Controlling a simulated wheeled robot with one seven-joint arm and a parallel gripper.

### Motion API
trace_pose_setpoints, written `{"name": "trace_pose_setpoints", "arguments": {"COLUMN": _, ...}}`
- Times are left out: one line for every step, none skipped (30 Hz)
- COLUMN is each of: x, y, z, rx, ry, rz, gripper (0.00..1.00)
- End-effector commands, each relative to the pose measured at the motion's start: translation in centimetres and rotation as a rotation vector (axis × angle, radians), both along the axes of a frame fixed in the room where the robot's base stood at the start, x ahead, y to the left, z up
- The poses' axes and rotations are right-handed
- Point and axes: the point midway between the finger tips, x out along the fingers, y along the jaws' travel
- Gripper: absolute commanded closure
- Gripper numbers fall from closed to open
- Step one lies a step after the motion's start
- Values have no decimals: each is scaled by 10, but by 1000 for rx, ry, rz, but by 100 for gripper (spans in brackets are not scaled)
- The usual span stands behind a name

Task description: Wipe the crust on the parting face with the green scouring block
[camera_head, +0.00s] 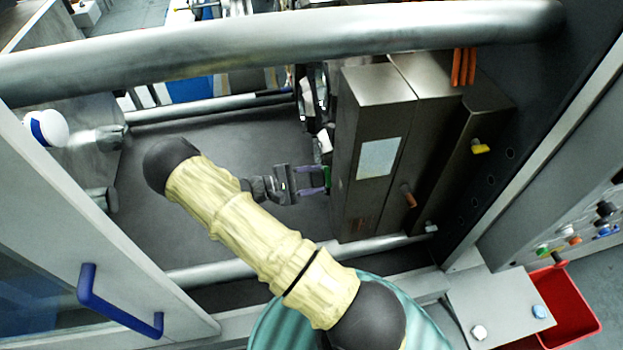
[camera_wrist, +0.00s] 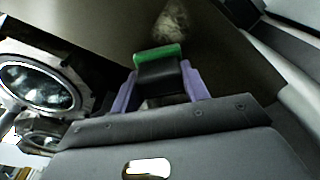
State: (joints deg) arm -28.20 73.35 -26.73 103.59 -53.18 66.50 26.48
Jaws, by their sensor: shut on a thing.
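My gripper (camera_head: 311,181) (camera_wrist: 160,86) has purple fingers and is shut on the scouring block (camera_wrist: 158,54), which has a green face and a dark body. In the head view a sliver of the green block (camera_head: 327,177) shows beside the left side of the steel mould half (camera_head: 378,120). In the wrist view the parting face (camera_wrist: 105,25) is a dark brown plane in front of the block. The crust (camera_wrist: 172,26) is a pale, rough patch on it, just beyond the block's green edge. I cannot tell whether the block touches the face.
Tie bars (camera_head: 210,106) run above and below my arm. A blue-handled door (camera_head: 120,300) stands at left. Round machine parts (camera_wrist: 38,88) lie left in the wrist view. A red bin (camera_head: 575,310) is at lower right. The grey space (camera_head: 225,145) left of the mould is open.

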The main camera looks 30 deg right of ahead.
Motion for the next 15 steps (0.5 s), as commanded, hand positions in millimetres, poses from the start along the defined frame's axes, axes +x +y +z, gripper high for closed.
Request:
{"name": "trace_pose_setpoints", "arguments": {"x": 0, "y": 0, "z": 0, "rx": 0, "ry": 0, "rz": 0, "gripper": 73}}
{"name": "trace_pose_setpoints", "arguments": {"x": 0, "y": 0, "z": 0, "rx": 0, "ry": 0, "rz": 0, "gripper": 73}}
{"name": "trace_pose_setpoints", "arguments": {"x": 0, "y": -1, "z": 0, "rx": 0, "ry": 0, "rz": 0, "gripper": 73}}
{"name": "trace_pose_setpoints", "arguments": {"x": 0, "y": -1, "z": 0, "rx": -1, "ry": 0, "rz": -1, "gripper": 73}}
{"name": "trace_pose_setpoints", "arguments": {"x": 0, "y": -1, "z": 0, "rx": -1, "ry": 0, "rz": -1, "gripper": 73}}
{"name": "trace_pose_setpoints", "arguments": {"x": -1, "y": -2, "z": 0, "rx": -1, "ry": 0, "rz": -1, "gripper": 73}}
{"name": "trace_pose_setpoints", "arguments": {"x": -1, "y": -3, "z": 0, "rx": -1, "ry": 0, "rz": -1, "gripper": 73}}
{"name": "trace_pose_setpoints", "arguments": {"x": -1, "y": -3, "z": 0, "rx": -1, "ry": 0, "rz": -1, "gripper": 73}}
{"name": "trace_pose_setpoints", "arguments": {"x": -1, "y": -3, "z": 0, "rx": -1, "ry": 0, "rz": 1, "gripper": 73}}
{"name": "trace_pose_setpoints", "arguments": {"x": -1, "y": -4, "z": 0, "rx": -1, "ry": 0, "rz": 1, "gripper": 73}}
{"name": "trace_pose_setpoints", "arguments": {"x": -1, "y": -4, "z": 0, "rx": -1, "ry": 0, "rz": 0, "gripper": 73}}
{"name": "trace_pose_setpoints", "arguments": {"x": -1, "y": -5, "z": 0, "rx": -1, "ry": 0, "rz": -1, "gripper": 73}}
{"name": "trace_pose_setpoints", "arguments": {"x": -2, "y": -7, "z": 0, "rx": -1, "ry": 0, "rz": -2, "gripper": 73}}
{"name": "trace_pose_setpoints", "arguments": {"x": -2, "y": -8, "z": 0, "rx": -1, "ry": 1, "rz": -4, "gripper": 73}}
{"name": "trace_pose_setpoints", "arguments": {"x": -3, "y": -10, "z": 0, "rx": -1, "ry": 0, "rz": -6, "gripper": 73}}
